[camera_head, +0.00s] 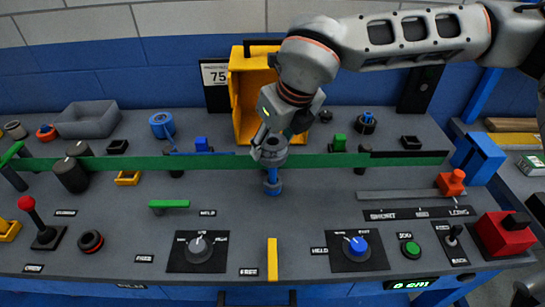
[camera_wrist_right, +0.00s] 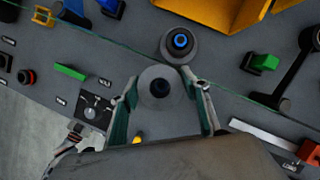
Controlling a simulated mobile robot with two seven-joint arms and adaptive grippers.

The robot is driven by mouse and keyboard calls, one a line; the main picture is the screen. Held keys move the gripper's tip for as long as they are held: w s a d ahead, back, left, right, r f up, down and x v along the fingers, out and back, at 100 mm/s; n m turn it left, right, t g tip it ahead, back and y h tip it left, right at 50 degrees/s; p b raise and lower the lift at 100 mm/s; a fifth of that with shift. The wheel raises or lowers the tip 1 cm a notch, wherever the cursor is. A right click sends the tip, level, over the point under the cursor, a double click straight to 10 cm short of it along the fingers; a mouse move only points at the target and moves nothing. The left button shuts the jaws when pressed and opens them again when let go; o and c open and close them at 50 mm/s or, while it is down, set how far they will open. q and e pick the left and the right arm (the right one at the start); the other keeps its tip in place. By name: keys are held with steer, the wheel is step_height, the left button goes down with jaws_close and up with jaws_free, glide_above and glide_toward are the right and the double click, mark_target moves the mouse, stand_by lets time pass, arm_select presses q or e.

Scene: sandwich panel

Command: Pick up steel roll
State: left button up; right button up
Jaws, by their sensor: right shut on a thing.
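The steel roll (camera_head: 271,155) is a grey cylinder with a dark centre hole. It also shows in the wrist view as a pale grey disc (camera_wrist_right: 160,88). My right gripper (camera_head: 266,140) comes down from the upper right and is shut on the roll. In the wrist view its two fingers (camera_wrist_right: 165,106) stand on either side of the roll. A blue post (camera_head: 272,183) stands below the roll in the head view. Whether the roll still touches anything underneath cannot be told. My left gripper is not in view.
A yellow open box (camera_head: 245,100) stands just behind my right gripper. A grey tray (camera_head: 88,120) lies back left. Knobs, including a blue one (camera_head: 357,246), and a red block (camera_head: 503,233) fill the front.

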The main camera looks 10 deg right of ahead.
step_height(320, 180, up, 13)
steer(key=shift+f, duration=0.2)
steer(key=shift+f, duration=0.1)
